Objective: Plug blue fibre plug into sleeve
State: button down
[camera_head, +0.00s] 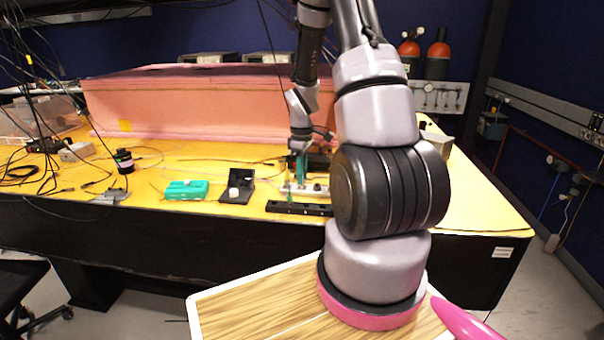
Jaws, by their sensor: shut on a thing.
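My gripper (299,168) points down with teal fingers over a small metal fixture (305,188) on the yellow table. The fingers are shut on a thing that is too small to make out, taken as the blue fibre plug. I cannot pick out the sleeve; the fixture area is small and partly hidden by my fingers and arm. I cannot tell whether the plug touches the sleeve.
A black rail (299,208) lies at the table's front edge. An open black case (238,188), a teal box (186,190) and a dark jar (124,161) stand left. A pink foam enclosure (200,105) is behind. Loose cables cover the left end.

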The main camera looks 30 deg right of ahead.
jog(key=c, duration=0.7)
grip_release()
jog(key=shift+o, duration=0.2)
notch_tip(320, 180, up, 11)
jog(key=shift+f, duration=0.1)
jog(key=s+a+r+m+t, duration=0.2)
jog(key=s+a+r+m, duration=0.1)
jog(key=r, duration=0.5)
jog(key=s+a+r+m+t, duration=0.1)
jog(key=s+a+r+m, duration=0.25)
jog(key=r, duration=0.35)
jog(key=s+a+r+m+t+y, duration=0.1)
jog(key=s+a+r+m+t, duration=0.1)
jog(key=s, duration=0.4)
jog(key=s+a+r+m+t+y, duration=0.1)
jog(key=s+a+r+m+t, duration=0.1)
jog(key=s+a+r+m, duration=0.2)
jog(key=s+a+r, duration=0.1)
jog(key=s+r, duration=0.2)
